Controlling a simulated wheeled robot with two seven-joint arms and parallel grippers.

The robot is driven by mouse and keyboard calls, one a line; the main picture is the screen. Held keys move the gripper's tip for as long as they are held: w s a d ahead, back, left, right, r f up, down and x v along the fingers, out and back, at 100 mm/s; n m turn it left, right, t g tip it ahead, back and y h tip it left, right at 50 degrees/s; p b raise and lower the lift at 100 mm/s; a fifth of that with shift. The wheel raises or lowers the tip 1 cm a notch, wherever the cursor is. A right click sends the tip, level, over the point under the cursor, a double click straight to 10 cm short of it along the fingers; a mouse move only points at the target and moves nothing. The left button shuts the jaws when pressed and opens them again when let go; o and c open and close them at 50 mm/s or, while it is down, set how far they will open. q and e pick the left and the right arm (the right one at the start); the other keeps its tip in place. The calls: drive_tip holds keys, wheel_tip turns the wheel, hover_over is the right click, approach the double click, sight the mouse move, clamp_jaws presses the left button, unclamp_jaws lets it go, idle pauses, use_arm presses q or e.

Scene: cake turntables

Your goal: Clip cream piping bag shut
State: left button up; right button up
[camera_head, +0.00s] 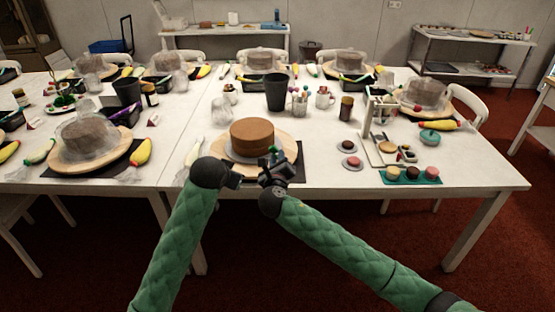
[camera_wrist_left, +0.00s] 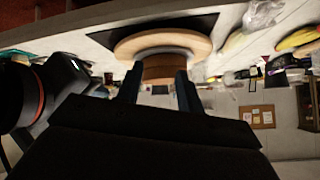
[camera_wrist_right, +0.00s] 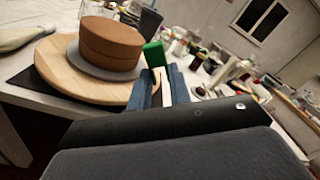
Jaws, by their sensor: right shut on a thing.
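My right gripper (camera_head: 270,170) is shut on a small green clip (camera_wrist_right: 153,54), held up in front of the cake; the clip also shows in the head view (camera_head: 273,150). My left gripper (camera_head: 238,178) is open and empty, at the table's front edge; its two fingers stand apart in the left wrist view (camera_wrist_left: 157,88). A pale piping bag (camera_wrist_right: 25,36) lies on the table left of the turntable in the right wrist view.
A brown cake (camera_head: 252,134) stands on a round wooden turntable (camera_head: 221,146) just beyond both grippers. A black cup (camera_head: 277,92) stands behind it. Small plates (camera_head: 350,163) and a teal tray (camera_head: 410,178) lie to the right. Wrapped cakes (camera_head: 90,137) and yellow bags (camera_head: 141,153) are at the left.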

use_arm(q)
drive_tip(key=w+d+r+m+g+h, duration=0.1)
drive_tip(key=w+d+r, duration=0.1)
drive_tip(key=w+r, duration=0.65)
drive_tip(key=w+d+r+g+h, duration=0.1)
drive_tip(key=w+r+h, duration=0.1)
drive_tip(key=w+r, duration=0.65)
drive_tip(key=n+g+h, duration=0.4)
drive_tip(key=n+g, duration=0.1)
drive_tip(key=g, duration=0.3)
approach(271, 147)
drive_tip(key=shift+r, duration=0.25)
drive_tip(key=shift+d+f+y, duration=0.1)
drive_tip(key=shift+y, duration=0.2)
drive_tip(key=shift+x, duration=4.4)
